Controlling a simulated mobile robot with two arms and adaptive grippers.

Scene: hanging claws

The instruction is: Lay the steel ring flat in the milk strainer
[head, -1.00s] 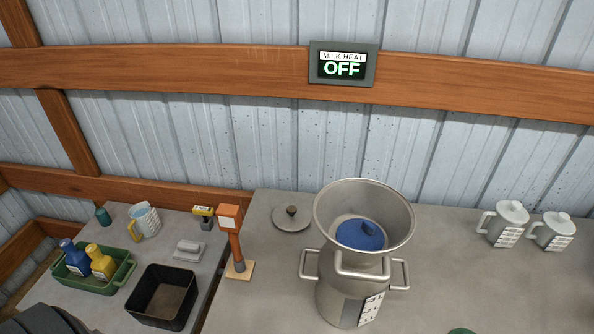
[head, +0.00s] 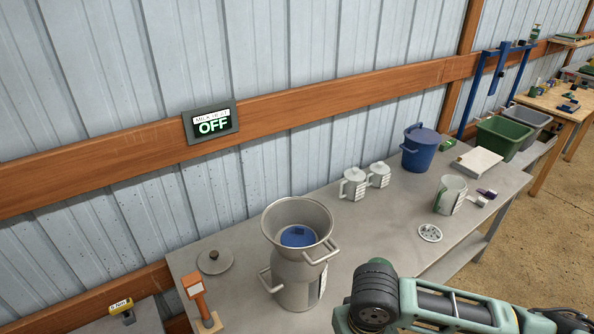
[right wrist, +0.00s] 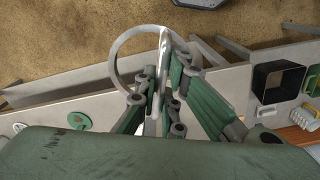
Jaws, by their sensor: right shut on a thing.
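The milk strainer (head: 318,214) is a wide steel funnel on top of a steel milk can (head: 298,296) with side handles, on the grey bench. A blue round piece (head: 299,236) sits inside the strainer. In the right wrist view my right gripper (right wrist: 160,62) is shut on the steel ring (right wrist: 117,60), a thin bright hoop held out in front of the fingers, above the bench edge and floor. In the head view my right arm shows at the lower right, but its fingers and the ring are out of sight. My left gripper is in neither view.
A lid (head: 215,262) and an orange post (head: 197,293) stand left of the can. White lidded jugs (head: 354,184), a blue bucket (head: 420,150), a steel jug (head: 450,195) and a perforated disc (head: 430,232) are to the right. Bench is bare between can and disc.

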